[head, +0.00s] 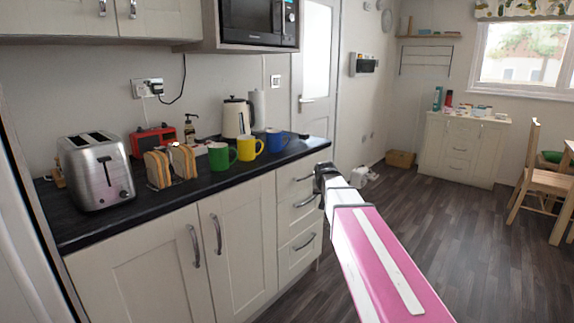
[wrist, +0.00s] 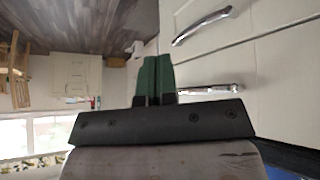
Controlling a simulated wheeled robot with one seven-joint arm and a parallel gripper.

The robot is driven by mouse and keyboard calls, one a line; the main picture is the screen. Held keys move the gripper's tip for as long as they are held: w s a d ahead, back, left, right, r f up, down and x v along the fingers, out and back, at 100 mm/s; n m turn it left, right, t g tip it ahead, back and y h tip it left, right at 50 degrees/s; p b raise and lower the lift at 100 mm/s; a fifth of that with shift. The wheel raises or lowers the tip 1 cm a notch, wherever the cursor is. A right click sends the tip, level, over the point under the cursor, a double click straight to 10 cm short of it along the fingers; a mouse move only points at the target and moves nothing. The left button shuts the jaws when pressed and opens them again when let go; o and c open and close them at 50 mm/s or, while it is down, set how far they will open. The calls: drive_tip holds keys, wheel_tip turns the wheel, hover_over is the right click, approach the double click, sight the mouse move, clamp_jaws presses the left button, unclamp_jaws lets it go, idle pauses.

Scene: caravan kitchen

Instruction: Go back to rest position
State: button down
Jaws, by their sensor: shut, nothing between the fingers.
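My arm, pink and white, reaches forward in the head view. My gripper (head: 324,178) is at its far end, in front of the drawers (head: 299,216) at the right end of the counter. In the wrist view my gripper (wrist: 157,75) shows two green fingers pressed together with nothing between them. A drawer handle (wrist: 204,26) is close to the right of the fingers, and they appear apart from it.
The black counter (head: 215,177) holds a toaster (head: 95,168), bread slices (head: 170,165), a green mug (head: 221,156), a yellow mug (head: 249,146), a blue mug (head: 276,140) and a kettle (head: 237,118). Wooden chairs (head: 540,180) stand at the right. The floor (head: 450,240) between is clear.

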drive_tip(key=s+d+f+g, duration=0.1)
drive_tip(key=s+f+g, duration=0.1)
drive_tip(key=s+f, duration=0.4)
drive_tip(key=s+d+f+g, duration=0.1)
drive_tip(key=s+f, duration=0.6)
drive_tip(key=s, duration=0.7)
drive_tip(key=s+d+f+g+y, duration=0.1)
drive_tip(key=s+f+g, duration=0.3)
drive_tip(key=s+f, duration=0.3)
drive_tip(key=s, duration=0.2)
drive_tip(key=shift+s+d+f, duration=0.15)
drive_tip(key=shift+s+f, duration=0.05)
drive_tip(key=shift+s, duration=0.2)
